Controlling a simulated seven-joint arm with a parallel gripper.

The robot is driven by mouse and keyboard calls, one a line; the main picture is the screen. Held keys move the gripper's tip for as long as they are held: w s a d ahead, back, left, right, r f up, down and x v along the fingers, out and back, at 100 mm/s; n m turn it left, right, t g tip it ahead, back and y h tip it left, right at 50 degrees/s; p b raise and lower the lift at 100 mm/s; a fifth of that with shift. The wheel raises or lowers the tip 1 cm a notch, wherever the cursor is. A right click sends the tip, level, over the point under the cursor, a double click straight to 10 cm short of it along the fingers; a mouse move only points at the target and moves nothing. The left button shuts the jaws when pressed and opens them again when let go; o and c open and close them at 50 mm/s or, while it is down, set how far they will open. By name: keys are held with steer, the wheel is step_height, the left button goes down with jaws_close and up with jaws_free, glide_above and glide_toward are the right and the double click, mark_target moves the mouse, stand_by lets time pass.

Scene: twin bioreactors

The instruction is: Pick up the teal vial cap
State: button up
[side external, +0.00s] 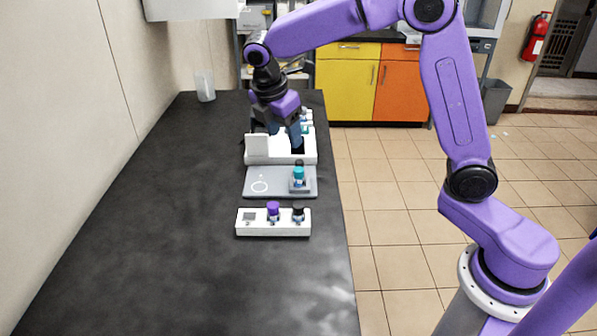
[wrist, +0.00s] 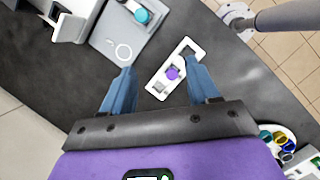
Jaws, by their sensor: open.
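The teal vial cap (side external: 299,172) is on a small vial at the right side of a grey plate (side external: 270,191). In the wrist view, the teal cap (wrist: 142,16) shows near the top edge, on the grey plate (wrist: 105,38) with a white ring mark. My gripper (side external: 285,134) is open over the white device behind the plate, apart from the cap. In the wrist view my gripper (wrist: 160,72) has two blue fingers spread wide with nothing held between them. The cap lies above and left of the gap between the fingertips.
A white device (side external: 281,158) stands behind the plate. A round dish of coloured caps (wrist: 270,152) shows at lower right.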

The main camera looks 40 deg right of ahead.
glide_toward(299, 169)
steer(key=shift+n+h, duration=0.3)
steer(key=shift+n, duration=0.1)
steer(key=x, duration=0.8)
steer(key=shift+a+f, duration=0.2)
steer(key=shift+f, duration=0.05)
steer(key=c, duration=1.1)
